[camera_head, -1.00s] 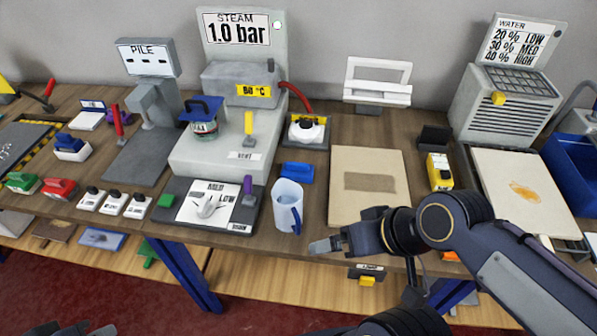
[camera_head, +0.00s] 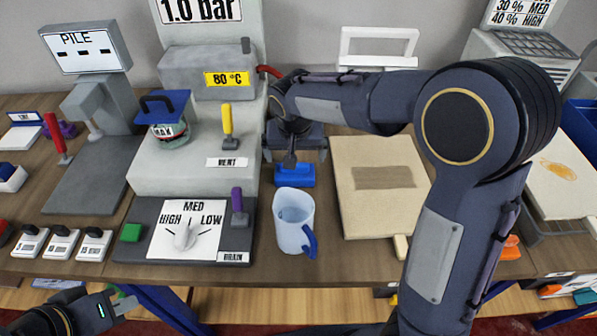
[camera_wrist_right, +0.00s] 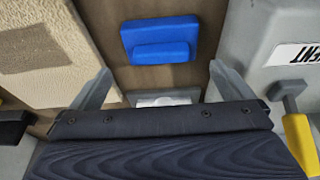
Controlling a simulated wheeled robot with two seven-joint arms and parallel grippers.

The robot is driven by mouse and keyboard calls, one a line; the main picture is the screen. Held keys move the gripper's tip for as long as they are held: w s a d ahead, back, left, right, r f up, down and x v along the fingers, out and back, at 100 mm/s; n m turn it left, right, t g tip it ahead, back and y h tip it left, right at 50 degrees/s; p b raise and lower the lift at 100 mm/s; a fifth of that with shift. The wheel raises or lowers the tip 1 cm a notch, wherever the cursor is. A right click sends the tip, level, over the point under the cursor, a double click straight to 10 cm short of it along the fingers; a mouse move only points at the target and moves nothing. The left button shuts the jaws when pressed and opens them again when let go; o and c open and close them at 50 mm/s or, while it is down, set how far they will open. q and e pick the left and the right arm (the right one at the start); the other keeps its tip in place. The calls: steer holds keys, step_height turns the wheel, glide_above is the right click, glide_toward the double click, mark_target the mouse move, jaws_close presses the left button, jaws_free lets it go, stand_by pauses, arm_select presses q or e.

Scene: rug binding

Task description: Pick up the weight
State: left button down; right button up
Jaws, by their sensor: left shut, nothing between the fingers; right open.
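No label names the weight, so I cannot tell for sure which object it is. A blue block with a raised grip (camera_head: 295,175) lies on the table; it shows at the top of the right wrist view (camera_wrist_right: 160,40). My right gripper (camera_head: 296,152) is open above the table just behind it, fingers apart and empty. A white object (camera_wrist_right: 165,99) shows partly between and below those fingers; my gripper hides it in the head view. White blocks with black tops and number labels (camera_head: 61,242) stand at the left. My left gripper (camera_head: 118,304) is shut and empty at the lower left.
A pale blue mug (camera_head: 294,220) stands in front of the blue block. A beige pad (camera_head: 380,205) lies to the right. The grey steam unit (camera_head: 150,178) with a yellow lever (camera_head: 227,125) and a dial panel (camera_head: 187,228) are to the left.

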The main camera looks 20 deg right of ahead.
mark_target(295, 172)
steer(key=x, duration=0.7)
steer(key=shift+a+f+p, duration=0.1)
steer(key=shift+p, duration=0.2)
steer(key=shift+c, duration=0.4)
steer(key=c, duration=1.7)
steer(key=shift+w+r, duration=0.1)
steer(key=shift+r, duration=0.1)
